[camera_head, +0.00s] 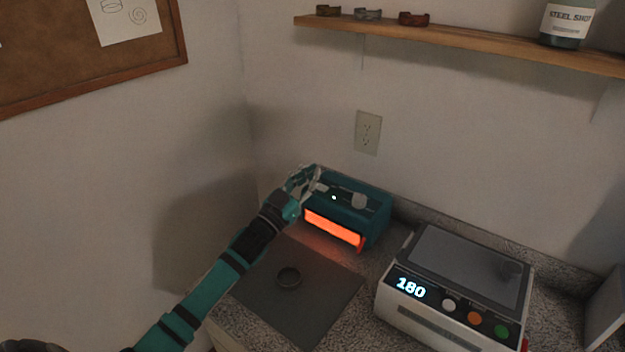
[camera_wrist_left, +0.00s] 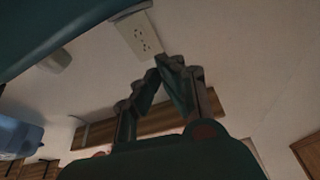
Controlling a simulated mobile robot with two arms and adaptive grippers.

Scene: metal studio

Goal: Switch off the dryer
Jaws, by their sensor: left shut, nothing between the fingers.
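A teal box (camera_head: 374,204) with a glowing orange front slot, which looks like the dryer, stands on the counter against the back wall. A small light is lit on its top, near a pale rounded part, and a small red part shows at its front right edge. My left gripper (camera_head: 318,178) is shut and empty over the box's left end, hiding part of its top. I cannot tell whether it touches the box. In the left wrist view the closed fingertips (camera_wrist_left: 166,64) meet below the wall outlet (camera_wrist_left: 136,35). My right gripper is not in view.
A white device (camera_head: 392,312) showing 180, with several round buttons, stands right of the teal box. A dark mat (camera_head: 335,290) with a small dark ring (camera_head: 289,277) lies in front. A wooden shelf (camera_head: 470,43) and outlet (camera_head: 368,132) are on the wall above.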

